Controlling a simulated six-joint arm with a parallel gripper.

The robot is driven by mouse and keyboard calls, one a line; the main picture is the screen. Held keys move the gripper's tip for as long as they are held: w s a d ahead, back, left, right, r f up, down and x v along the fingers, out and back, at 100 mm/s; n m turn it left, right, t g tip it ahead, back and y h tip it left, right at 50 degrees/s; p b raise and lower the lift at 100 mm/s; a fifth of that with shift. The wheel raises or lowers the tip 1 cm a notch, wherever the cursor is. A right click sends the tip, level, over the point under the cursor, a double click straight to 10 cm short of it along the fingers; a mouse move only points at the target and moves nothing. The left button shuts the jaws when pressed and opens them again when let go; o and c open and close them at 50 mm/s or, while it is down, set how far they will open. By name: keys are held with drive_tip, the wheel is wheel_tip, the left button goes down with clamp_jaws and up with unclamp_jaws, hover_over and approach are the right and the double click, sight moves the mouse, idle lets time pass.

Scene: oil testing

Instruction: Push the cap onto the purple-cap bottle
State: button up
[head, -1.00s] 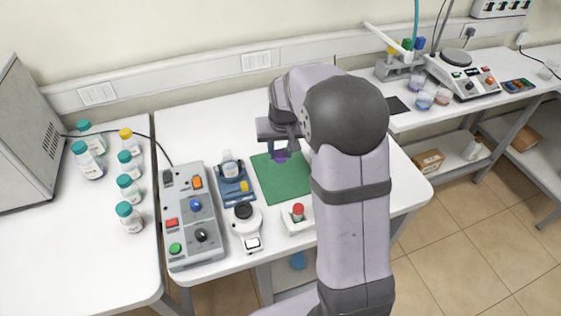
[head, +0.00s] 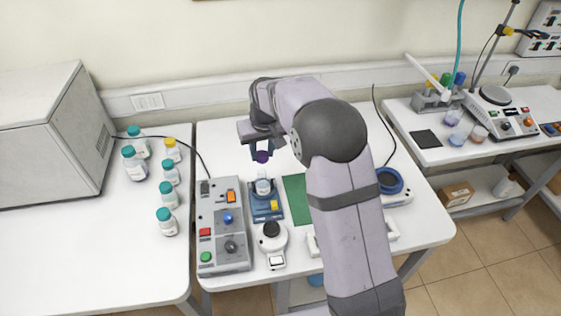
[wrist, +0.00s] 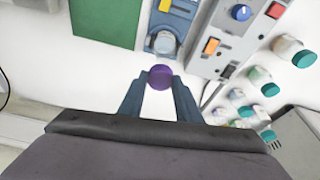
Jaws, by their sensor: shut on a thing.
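My gripper (head: 261,155) is shut on a purple cap (head: 262,157) and holds it in the air. In the wrist view the purple cap (wrist: 160,77) sits between the two fingertips (wrist: 160,84). An uncapped clear bottle (head: 263,186) stands upright on a small blue device (head: 266,206) with a yellow button. In the head view the cap is above and slightly behind the bottle, apart from it. The bottle also shows in the wrist view (wrist: 165,43), beyond the cap.
A grey control box (head: 222,225) with coloured buttons stands left of the blue device. A green mat (head: 296,198) lies to its right. A round black-topped device (head: 271,236) is in front. Several teal-capped bottles (head: 167,222) stand on the left table.

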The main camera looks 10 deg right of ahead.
sight(262, 157)
drive_tip(key=shift+w+a+r+n, duration=0.1)
drive_tip(key=shift+w+r+n, duration=0.25)
drive_tip(key=shift+r, duration=0.25)
drive_tip(key=shift+s+a+n+y, duration=0.1)
drive_tip(key=shift+s+n+y, duration=0.25)
drive_tip(key=shift+n, duration=0.4)
drive_tip(key=shift+f, duration=0.15)
drive_tip(key=shift+f+b, duration=1.95)
drive_tip(key=shift+f, duration=0.3)
drive_tip(key=shift+f+b, duration=0.5)
drive_tip(key=shift+f, duration=0.35)
drive_tip(key=shift+f+p, duration=0.15)
drive_tip(key=shift+p, duration=0.15)
